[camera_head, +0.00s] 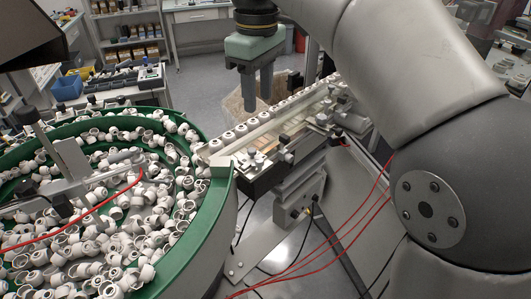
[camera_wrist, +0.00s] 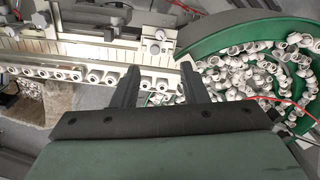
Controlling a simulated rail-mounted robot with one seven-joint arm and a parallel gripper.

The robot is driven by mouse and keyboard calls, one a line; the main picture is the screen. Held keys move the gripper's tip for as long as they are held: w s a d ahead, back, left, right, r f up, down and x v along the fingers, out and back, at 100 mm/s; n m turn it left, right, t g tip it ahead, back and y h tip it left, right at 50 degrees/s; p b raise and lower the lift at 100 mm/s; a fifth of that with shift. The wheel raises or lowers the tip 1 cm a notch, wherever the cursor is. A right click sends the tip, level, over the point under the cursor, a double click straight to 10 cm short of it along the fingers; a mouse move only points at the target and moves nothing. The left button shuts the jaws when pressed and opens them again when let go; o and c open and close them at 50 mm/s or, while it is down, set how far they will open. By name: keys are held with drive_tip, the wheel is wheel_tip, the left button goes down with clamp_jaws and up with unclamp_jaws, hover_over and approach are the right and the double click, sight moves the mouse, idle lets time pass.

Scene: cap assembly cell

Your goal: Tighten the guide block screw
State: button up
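My gripper (camera_head: 258,103) hangs above and beside the feed track, with its fingers pointing down. In the wrist view my gripper (camera_wrist: 160,72) has two dark fingers set apart with nothing between them. The straight track (camera_head: 215,146) carries a row of white caps. Small metal blocks with knobs or screws are mounted along its side: one block (camera_head: 246,161) near the bowl end, and one at the top of the wrist view (camera_wrist: 158,40). I cannot tell which of these is the guide block screw. The fingers appear apart from the blocks.
A green bowl feeder (camera_head: 222,215) full of white caps stands at the left, and its rim (camera_wrist: 215,38) shows at the right in the wrist view. Red hoses (camera_head: 345,235) and black cables run below the track. Shelves (camera_head: 130,35) and a blue bin (camera_head: 67,88) stand behind.

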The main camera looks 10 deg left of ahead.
sight(259, 160)
wheel_tip(259, 160, down, 15)
drive_tip(key=shift+r, duration=0.1)
idle(0.3)
clamp_jaws()
